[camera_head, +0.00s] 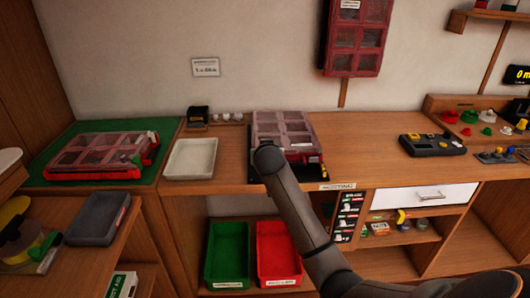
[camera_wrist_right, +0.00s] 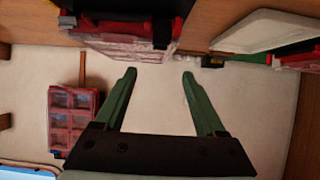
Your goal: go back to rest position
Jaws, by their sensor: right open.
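My right arm (camera_head: 295,205) reaches in from the lower right of the head view. Its front end overlaps the lower left of a red case with a clear compartment lid (camera_head: 283,130) on the bench. The gripper itself is hidden there behind the arm. In the right wrist view my right gripper (camera_wrist_right: 160,75) has two green fingers spread wide with nothing between them. The bench case also shows at the top of that view (camera_wrist_right: 128,47), beyond the fingertips. My left gripper is in neither view.
A white tray (camera_head: 190,159) and a second red case (camera_head: 98,156) on a green mat (camera_head: 52,178) lie to the left. Another red case (camera_head: 357,38) hangs on the wall. A black device (camera_head: 432,145) stands right. Green (camera_head: 228,253) and red (camera_head: 278,252) bins sit below.

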